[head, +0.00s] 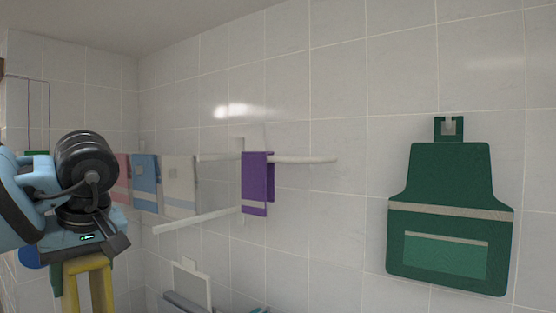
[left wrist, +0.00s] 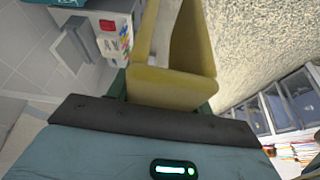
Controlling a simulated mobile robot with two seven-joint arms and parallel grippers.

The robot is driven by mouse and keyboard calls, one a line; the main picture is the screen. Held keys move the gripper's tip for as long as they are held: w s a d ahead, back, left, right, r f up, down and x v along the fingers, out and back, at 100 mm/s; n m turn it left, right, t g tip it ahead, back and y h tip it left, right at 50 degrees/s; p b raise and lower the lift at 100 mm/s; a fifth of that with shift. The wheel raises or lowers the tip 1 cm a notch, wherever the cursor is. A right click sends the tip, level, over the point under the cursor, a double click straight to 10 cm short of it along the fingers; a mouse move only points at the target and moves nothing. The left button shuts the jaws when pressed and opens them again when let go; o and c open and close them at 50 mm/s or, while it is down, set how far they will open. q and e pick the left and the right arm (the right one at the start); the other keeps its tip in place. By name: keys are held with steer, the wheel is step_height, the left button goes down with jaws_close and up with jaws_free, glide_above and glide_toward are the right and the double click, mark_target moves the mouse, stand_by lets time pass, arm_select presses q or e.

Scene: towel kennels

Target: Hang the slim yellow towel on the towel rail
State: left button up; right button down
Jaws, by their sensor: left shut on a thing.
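The slim yellow towel (head: 102,286) hangs folded below my left gripper (head: 84,262) at the lower left of the head view, its lower end cut off by the frame. In the left wrist view the towel (left wrist: 172,86) lies across the shut jaws, its two sides running away from the camera. White rail bars are on the tiled wall: an upper bar (head: 310,159) carries a purple towel, and a lower bar (head: 195,221) looks bare. My left gripper is left of the bars and apart from them. My right gripper is not in view.
The purple towel (head: 257,184) hangs by the wall bracket. Pink, blue (head: 145,182) and cream (head: 179,184) towels hang farther left. A green apron (head: 450,218) hangs on a hook at the right. A white framed object (head: 192,284) stands below the rails.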

arm_select(q)
steer(key=d+f+m, duration=0.1)
steer(key=f, duration=0.3)
steer(key=d+f+m+h, duration=0.1)
steer(key=f+m, duration=0.1)
steer(key=f, duration=0.3)
steer(key=d+f+m+t, duration=0.1)
steer(key=f, duration=0.4)
steer(key=shift+s+d+f+m, duration=0.15)
steer(key=shift+s+d+m, duration=0.05)
steer(key=shift+s+m, duration=0.1)
steer(key=s+d+f+m+h, duration=0.2)
steer(key=s+d+f+m, duration=0.3)
steer(key=f, duration=0.6)
steer(key=shift+s+d+f+t, duration=0.15)
steer(key=shift+s+d+t, duration=0.15)
steer(key=shift+s, duration=0.4)
